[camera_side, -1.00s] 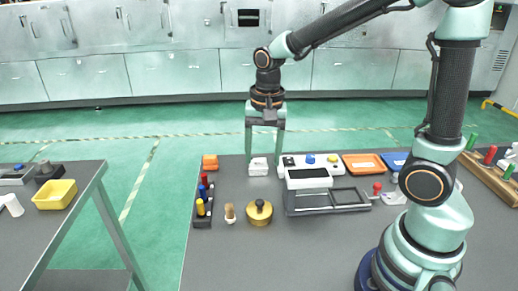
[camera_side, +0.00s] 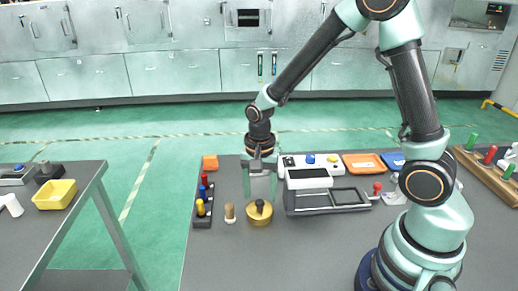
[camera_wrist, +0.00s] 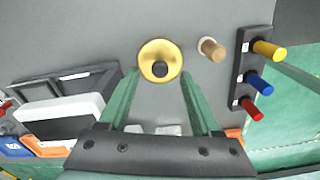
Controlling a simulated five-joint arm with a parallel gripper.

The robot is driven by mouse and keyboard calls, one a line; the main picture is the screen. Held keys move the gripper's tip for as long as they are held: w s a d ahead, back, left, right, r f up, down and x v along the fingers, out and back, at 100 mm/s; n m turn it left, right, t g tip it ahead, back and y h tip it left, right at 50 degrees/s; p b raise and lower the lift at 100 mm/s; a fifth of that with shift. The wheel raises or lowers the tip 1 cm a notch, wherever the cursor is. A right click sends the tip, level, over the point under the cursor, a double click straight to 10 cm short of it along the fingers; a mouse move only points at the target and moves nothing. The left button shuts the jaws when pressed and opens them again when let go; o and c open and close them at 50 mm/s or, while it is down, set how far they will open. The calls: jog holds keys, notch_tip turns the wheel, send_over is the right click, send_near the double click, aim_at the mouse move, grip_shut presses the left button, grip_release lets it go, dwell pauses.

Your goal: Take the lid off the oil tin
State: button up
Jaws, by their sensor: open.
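The oil tin (camera_side: 260,217) is a round brass-coloured tin with a black knob on its lid (camera_side: 259,207). It stands upright on the grey table with the lid on. My gripper (camera_side: 260,197) is open and empty, fingers pointing down, just behind or above the tin. In the wrist view the tin (camera_wrist: 147,70) shows between and slightly beyond the fingertips (camera_wrist: 160,76). The fingers look apart from it; their exact height above it is hard to tell.
A grey frame and white-topped box (camera_side: 308,180) stand close on the right. The table in front is clear.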

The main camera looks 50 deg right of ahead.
aim_at(260, 205)
jog(key=shift+f, duration=1.45)
grip_shut()
